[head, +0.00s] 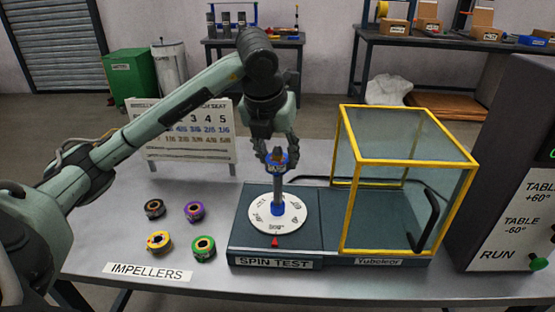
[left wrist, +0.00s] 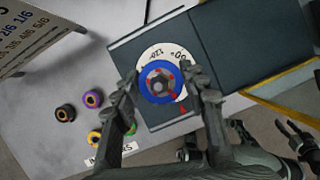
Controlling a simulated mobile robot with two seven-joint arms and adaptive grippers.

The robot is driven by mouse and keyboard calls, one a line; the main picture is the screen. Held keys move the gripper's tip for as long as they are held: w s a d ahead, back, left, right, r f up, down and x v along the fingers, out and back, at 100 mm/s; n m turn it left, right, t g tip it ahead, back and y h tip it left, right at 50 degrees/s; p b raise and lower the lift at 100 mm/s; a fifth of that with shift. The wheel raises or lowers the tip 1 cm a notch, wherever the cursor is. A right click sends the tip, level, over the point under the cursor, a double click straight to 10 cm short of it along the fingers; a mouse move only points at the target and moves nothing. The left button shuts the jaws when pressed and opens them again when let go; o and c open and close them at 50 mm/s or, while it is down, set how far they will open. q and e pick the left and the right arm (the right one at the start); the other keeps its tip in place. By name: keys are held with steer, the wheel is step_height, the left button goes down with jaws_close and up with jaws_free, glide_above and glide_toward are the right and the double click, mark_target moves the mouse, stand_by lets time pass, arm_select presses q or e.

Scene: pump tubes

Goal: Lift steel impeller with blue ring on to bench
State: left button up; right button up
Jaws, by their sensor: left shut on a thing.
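The steel impeller with the blue ring (head: 280,164) is in my left gripper (head: 278,157), at the top of the upright post (head: 278,196) of the spin test stand. In the left wrist view the blue-ringed impeller (left wrist: 160,83) lies between the two fingers of my left gripper (left wrist: 166,92), which are shut on its sides. A white round dial plate (head: 290,214) is under it, around the foot of the post. I cannot tell whether the post passes through the bore. Dark jointed parts at the lower right of the left wrist view look like my right gripper (left wrist: 298,137).
Black, purple, yellow and green-ringed impellers (head: 203,247) lie on the bench (head: 120,240) at left. A yellow-framed clear guard (head: 458,215) stands right of the dial, a sign board (head: 190,150) behind at left, and a control box (head: 515,190) at far right.

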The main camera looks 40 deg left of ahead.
arm_select(q)
steer(key=shift+r, duration=4.2)
